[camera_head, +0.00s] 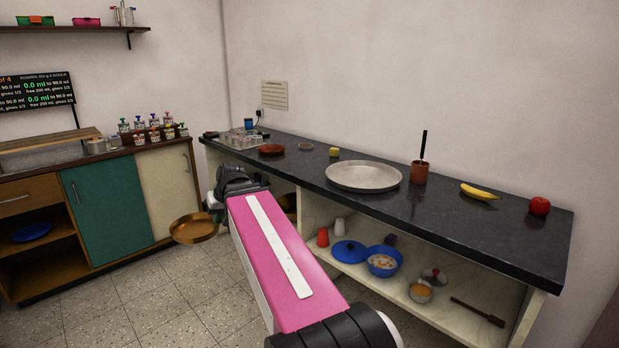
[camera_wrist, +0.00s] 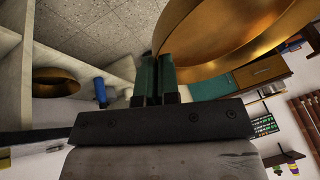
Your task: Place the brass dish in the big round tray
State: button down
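The brass dish (camera_head: 194,229) is a shallow round golden pan, held out in the air over the floor at the left of the counter. In the wrist view, the dish (camera_wrist: 235,38) fills the upper right, with its rim at the fingers. My gripper (camera_wrist: 157,70) is shut on that rim; it also shows in the head view (camera_head: 213,206), partly hidden by the wrist. The big round tray (camera_head: 363,177) is pale metal and lies flat on the dark counter, right of my gripper. Its surface looks empty.
The dark counter (camera_head: 465,207) also holds a brown cup with a dark stick (camera_head: 421,172), a banana (camera_head: 480,192), a red apple (camera_head: 540,206), a yellow block (camera_head: 334,153) and a reddish-brown dish (camera_head: 271,149). Blue bowls (camera_head: 383,262) stand on the shelf below. Another golden bowl (camera_wrist: 57,81) shows in the wrist view.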

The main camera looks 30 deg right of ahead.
aim_at(364, 178)
jog(key=i+j+u, duration=0.1)
jog(key=u, duration=0.35)
jog(key=j+u, duration=0.1)
jog(key=u, duration=0.35)
jog(key=i+j+z, duration=0.15)
jog(key=i+z, duration=0.25)
jog(key=i, duration=0.25)
jog(key=i+z, duration=0.1)
jog(key=z, duration=0.7)
jog(key=i+j+z, duration=0.1)
jog(key=z, duration=0.35)
jog(key=i+j+z, duration=0.1)
jog(key=z, duration=0.75)
jog(key=j+z, duration=0.1)
jog(key=z, duration=0.75)
jog(key=j+z, duration=0.1)
jog(key=z, duration=0.3)
